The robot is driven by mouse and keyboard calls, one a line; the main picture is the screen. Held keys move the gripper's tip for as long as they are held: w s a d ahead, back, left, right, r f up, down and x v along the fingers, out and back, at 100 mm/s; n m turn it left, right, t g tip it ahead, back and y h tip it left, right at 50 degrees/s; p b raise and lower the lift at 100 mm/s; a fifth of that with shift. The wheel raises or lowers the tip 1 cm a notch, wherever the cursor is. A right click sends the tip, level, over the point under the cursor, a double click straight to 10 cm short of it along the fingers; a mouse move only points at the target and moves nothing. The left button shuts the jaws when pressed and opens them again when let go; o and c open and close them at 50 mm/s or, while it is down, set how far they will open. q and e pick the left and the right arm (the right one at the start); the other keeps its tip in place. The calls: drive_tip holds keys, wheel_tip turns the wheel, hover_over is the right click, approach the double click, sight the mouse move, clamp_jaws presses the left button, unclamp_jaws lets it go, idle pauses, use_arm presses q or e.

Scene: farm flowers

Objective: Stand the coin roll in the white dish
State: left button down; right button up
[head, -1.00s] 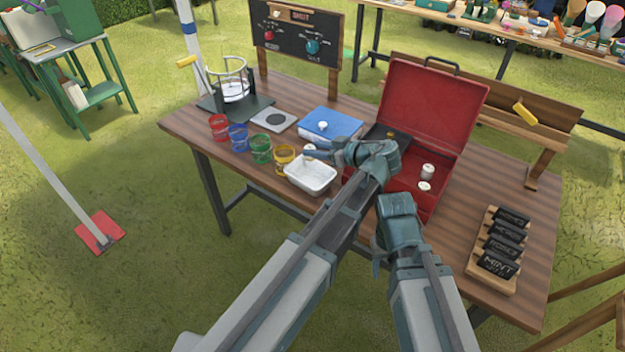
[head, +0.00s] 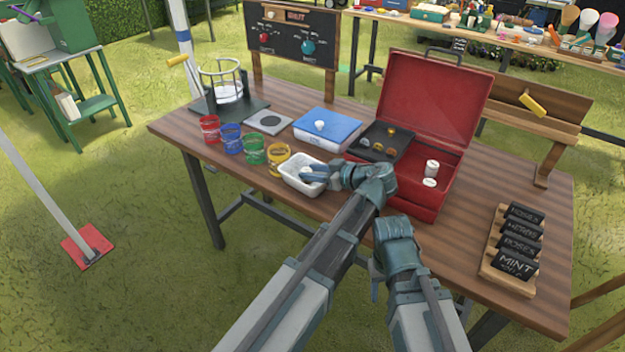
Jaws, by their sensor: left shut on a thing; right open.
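The white dish (head: 290,184) sits on the table's front edge area, beside the yellow cup. My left gripper (head: 314,173) reaches leftward over the dish and is shut on the coin roll (head: 317,165), a small white piece mostly hidden by the fingers. I cannot tell whether the roll touches the dish floor. My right gripper (head: 375,284) hangs low in front of the table edge, open and empty, mostly hidden by its own arm.
Red, blue, green and yellow cups (head: 279,160) line up at left. A blue box (head: 327,128) lies behind. A sign rack (head: 510,250) stands right.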

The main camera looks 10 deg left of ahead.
use_arm(q)
drive_tip(key=shift+f, duration=0.2)
use_arm(e)
drive_tip(key=shift+f, duration=0.15)
use_arm(q)
drive_tip(key=c, duration=0.7)
unclamp_jaws()
drive_tip(key=shift+c, duration=0.2)
drive_tip(key=shift+r, duration=0.15)
use_arm(e)
drive_tip(key=shift+r, duration=0.25)
